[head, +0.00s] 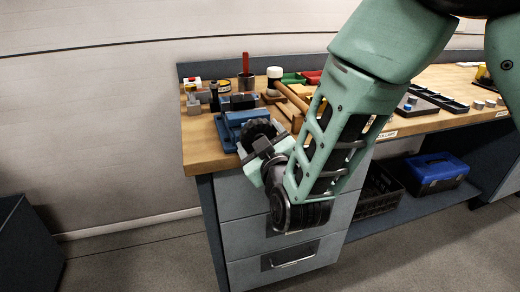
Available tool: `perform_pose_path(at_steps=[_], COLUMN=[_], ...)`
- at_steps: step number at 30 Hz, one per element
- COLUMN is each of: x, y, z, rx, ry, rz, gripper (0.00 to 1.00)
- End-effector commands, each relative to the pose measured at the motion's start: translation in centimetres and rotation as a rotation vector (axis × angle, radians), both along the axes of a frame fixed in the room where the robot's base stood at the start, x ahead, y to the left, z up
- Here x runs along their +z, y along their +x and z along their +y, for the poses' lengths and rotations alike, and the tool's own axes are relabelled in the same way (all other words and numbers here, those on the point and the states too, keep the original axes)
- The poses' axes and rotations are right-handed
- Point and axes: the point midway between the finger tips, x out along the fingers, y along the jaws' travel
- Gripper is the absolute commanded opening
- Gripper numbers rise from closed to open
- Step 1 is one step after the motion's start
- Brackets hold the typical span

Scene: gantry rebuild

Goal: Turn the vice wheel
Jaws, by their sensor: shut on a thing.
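The blue vice (229,129) sits on the wooden workbench (203,152) at its front left corner. Its dark wheel (259,131) faces the bench's front edge. My gripper (262,148) is at the wheel, coming from the front right, and its jaws are shut on the wheel's lower part. My wrist and green arm reach down from the upper right. The arm hides the bench behind it and part of the drawers; the gripper covers the wheel's lower side.
Small tins and bottles (223,86) and a red-handled tool (246,66) stand at the back left. Grey drawers (248,236) are below. A blue toolbox (436,172) sits on the lower shelf.

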Motion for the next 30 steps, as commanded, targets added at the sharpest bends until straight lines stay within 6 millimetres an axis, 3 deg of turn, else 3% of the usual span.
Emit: perform_pose_path(at_steps=[1, 30], x=[-0.66, -0.79], y=[0.00, -0.06], z=[-0.16, -0.07], rx=[-0.002, -0.001], ry=[0.042, 0.926], rz=[0.016, 0.271], gripper=[0.52, 0.52])
